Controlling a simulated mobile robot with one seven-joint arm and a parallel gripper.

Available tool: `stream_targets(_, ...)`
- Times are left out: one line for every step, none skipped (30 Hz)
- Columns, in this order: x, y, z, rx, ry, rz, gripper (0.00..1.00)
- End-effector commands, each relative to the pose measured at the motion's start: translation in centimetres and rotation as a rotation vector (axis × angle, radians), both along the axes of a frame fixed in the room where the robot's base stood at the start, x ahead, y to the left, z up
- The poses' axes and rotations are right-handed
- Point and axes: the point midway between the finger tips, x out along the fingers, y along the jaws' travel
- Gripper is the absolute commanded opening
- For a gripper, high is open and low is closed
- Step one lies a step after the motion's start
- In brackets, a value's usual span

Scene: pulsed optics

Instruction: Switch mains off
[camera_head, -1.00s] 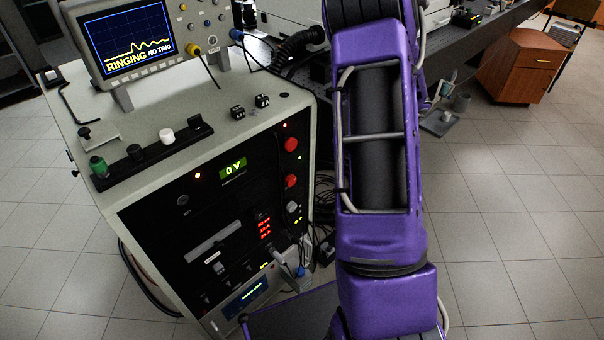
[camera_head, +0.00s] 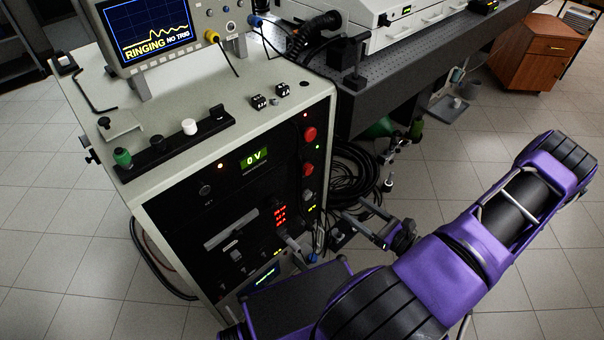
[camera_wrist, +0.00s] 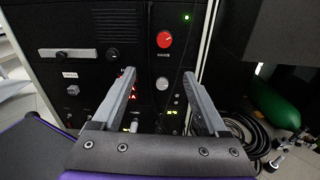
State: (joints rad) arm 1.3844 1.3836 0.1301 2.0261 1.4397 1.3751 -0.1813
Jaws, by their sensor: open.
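The black front panel (camera_head: 190,225) of the rack carries two red knobs, an upper one (camera_head: 310,134) and a lower one (camera_head: 308,169). Below them is a grey knob (camera_head: 307,194). I cannot read which control is the mains switch. In the wrist view, a red knob (camera_wrist: 165,39) and the grey knob (camera_wrist: 162,83) show between my open fingers. My gripper (camera_wrist: 160,75) is empty, facing the panel, apart from the knobs. In the head view my gripper (camera_head: 354,210) is right of the rack, low.
An oscilloscope (camera_head: 155,30) reading "RINGING NO TRIG" stands on the rack. Black cables (camera_head: 355,175) coil on the floor beside it, below the dark optical table (camera_head: 400,75). A green cylinder (camera_wrist: 275,103) lies at the right. A wooden cabinet (camera_head: 535,55) stands far right, with open tiled floor before it.

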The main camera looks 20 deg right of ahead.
Motion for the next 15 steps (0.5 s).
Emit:
stream_targets(-0.1,-0.2,0.2,0.009,-0.014,-0.022,0.77)
stream_targets(0.0,-0.2,0.3,0.011,-0.022,-0.031,0.77)
stream_targets(0.1,-0.3,0.4,0.012,-0.027,-0.038,0.77)
stream_targets(0.2,-0.3,0.5,0.013,-0.030,-0.041,0.77)
stream_targets(0.4,-0.2,0.5,0.014,-0.032,-0.042,0.77)
stream_targets(0.7,-0.1,0.5,0.014,-0.032,-0.041,0.77)
stream_targets(1.1,0.1,0.5,0.013,-0.031,-0.039,0.77)
stream_targets(1.4,0.2,0.5,0.013,-0.030,-0.038,0.77)
stream_targets(2.0,0.5,0.5,0.014,-0.029,-0.039,0.77)
stream_targets(2.6,0.7,0.5,0.014,-0.031,-0.037,0.77)
stream_targets(3.1,0.9,0.5,0.015,-0.031,-0.036,0.77)
stream_targets(3.9,1.2,0.4,0.014,-0.029,-0.037,0.77)
stream_targets(4.6,1.4,0.4,0.013,-0.029,-0.036,0.77)
stream_targets(5.2,1.7,0.5,0.013,-0.029,-0.036,0.77)
stream_targets(6.0,2.0,0.5,0.013,-0.029,-0.036,0.77)
